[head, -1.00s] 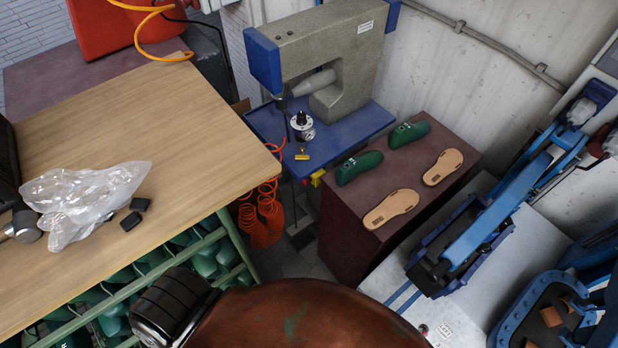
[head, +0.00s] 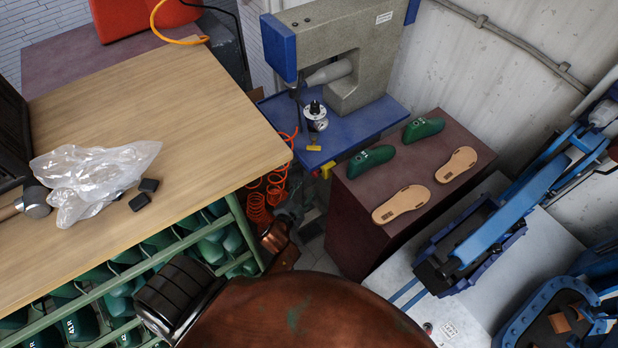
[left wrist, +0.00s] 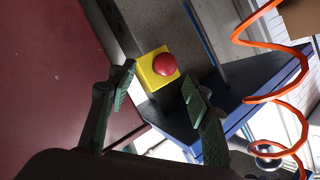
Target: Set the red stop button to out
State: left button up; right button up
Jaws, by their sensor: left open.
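The red stop button (left wrist: 166,64) is a round red cap on a yellow box (left wrist: 152,74), in the middle of the left wrist view. Whether the cap is pressed in or out I cannot tell. In the head view a bit of the yellow box (head: 327,170) shows below the edge of the blue machine table; the red cap is not clear there. My left gripper (left wrist: 160,84) is open and empty, its green fingers on either side of the box in the picture, apparently short of it. In the head view that gripper (head: 292,206) is small and dark. My right gripper is not in view.
An orange coiled hose (head: 258,205) hangs close to my left gripper. The blue table (head: 365,120) carries a grey sewing machine (head: 340,45). A brown cabinet (head: 362,225) with soles and green lasts stands right. A wooden bench (head: 190,110) stands left.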

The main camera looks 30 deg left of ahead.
aim_at(313, 175)
pick_arm(q)
jog(key=shift+a+r+b+x, duration=0.1)
jog(key=shift+r+b+x, duration=0.1)
jog(key=shift+x, duration=1.1)
jog(key=shift+a+r+b+x, duration=0.1)
jog(key=shift+r+b+x, duration=0.1)
jog(key=shift+x, duration=1.1)
jog(key=shift+a+r+b+x, duration=0.1)
jog(key=shift+a+b+x, duration=0.1)
jog(key=shift+x, duration=1.1)
jog(key=shift+c, duration=0.2)
grip_shut()
